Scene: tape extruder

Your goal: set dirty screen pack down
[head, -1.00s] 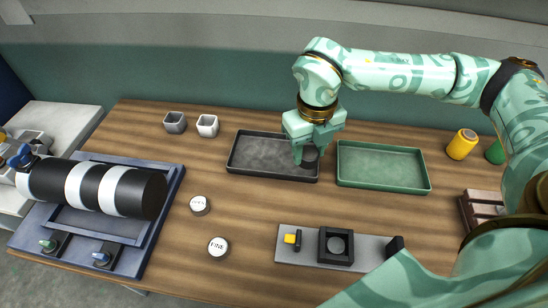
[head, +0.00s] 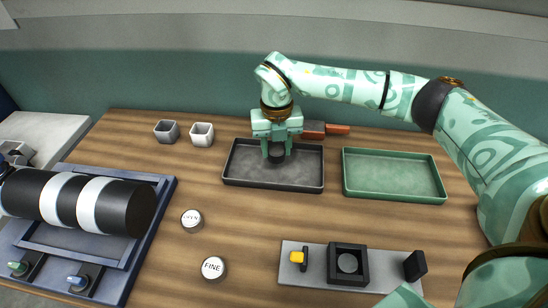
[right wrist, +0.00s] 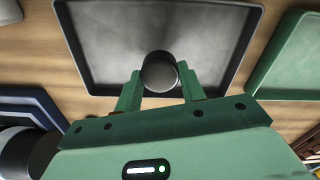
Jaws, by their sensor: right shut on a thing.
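My right gripper (head: 276,152) is shut on the dirty screen pack (head: 276,157), a small dark round piece. I cannot tell whether the pack touches the tray floor. My left gripper is not in view.
A green tray (head: 395,175) stands right of the black tray. Two small cups (head: 201,134) stand at back left. Lettered discs (head: 213,268), a grey fixture plate (head: 313,270) and a striped barrel (head: 125,207) are nearer.

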